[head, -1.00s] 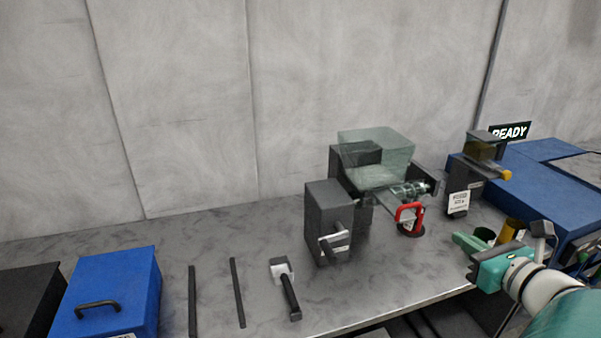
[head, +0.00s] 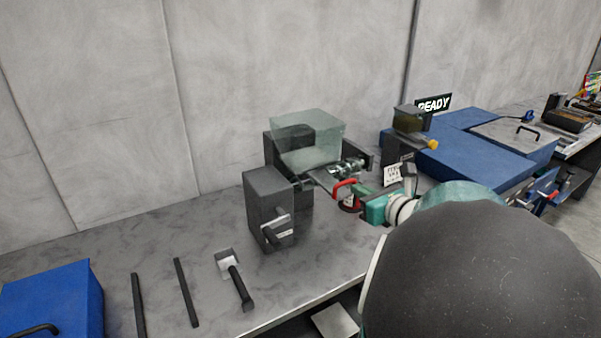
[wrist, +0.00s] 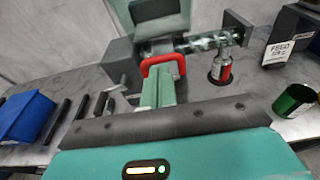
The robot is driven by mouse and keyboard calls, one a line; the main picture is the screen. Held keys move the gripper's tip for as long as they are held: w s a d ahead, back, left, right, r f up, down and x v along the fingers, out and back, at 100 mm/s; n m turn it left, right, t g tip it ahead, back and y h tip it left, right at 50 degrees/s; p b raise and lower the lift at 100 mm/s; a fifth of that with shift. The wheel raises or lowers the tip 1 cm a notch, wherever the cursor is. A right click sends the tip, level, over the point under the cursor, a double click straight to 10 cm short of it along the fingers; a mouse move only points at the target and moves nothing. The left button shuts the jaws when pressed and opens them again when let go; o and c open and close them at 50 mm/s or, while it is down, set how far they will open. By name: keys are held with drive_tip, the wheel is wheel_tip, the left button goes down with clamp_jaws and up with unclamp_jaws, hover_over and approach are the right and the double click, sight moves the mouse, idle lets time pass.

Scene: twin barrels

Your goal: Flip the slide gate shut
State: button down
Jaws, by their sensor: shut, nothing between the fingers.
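A red looped handle (head: 345,186) shows below the clear hopper (head: 308,140) of the dark machine. It also shows in the wrist view (wrist: 164,64). I take it as the slide gate's handle, but the gate plate is not clearly seen. My gripper (wrist: 157,88) is shut and empty, its green fingers together just at the red handle. The red bar crosses at the fingertips; I cannot tell whether they touch. In the head view my gripper (head: 364,190) is right beside the handle, and my arm covers the area below right.
A metal auger (wrist: 208,42) runs right of the handle, above a red canister (wrist: 222,68). A green cup (wrist: 294,101) stands at the right. A dark block (head: 268,208) with a lever stands left of the handle. A hammer-like tool (head: 236,280) lies on the bench.

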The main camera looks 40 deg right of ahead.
drive_tip(key=shift+x, duration=1.35)
drive_tip(key=x, duration=0.4)
drive_tip(key=r+x, duration=0.1)
drive_tip(key=x, duration=0.1)
drive_tip(key=shift+w, duration=0.1)
drive_tip(key=shift+w+r, duration=0.1)
drive_tip(key=shift+w, duration=0.1)
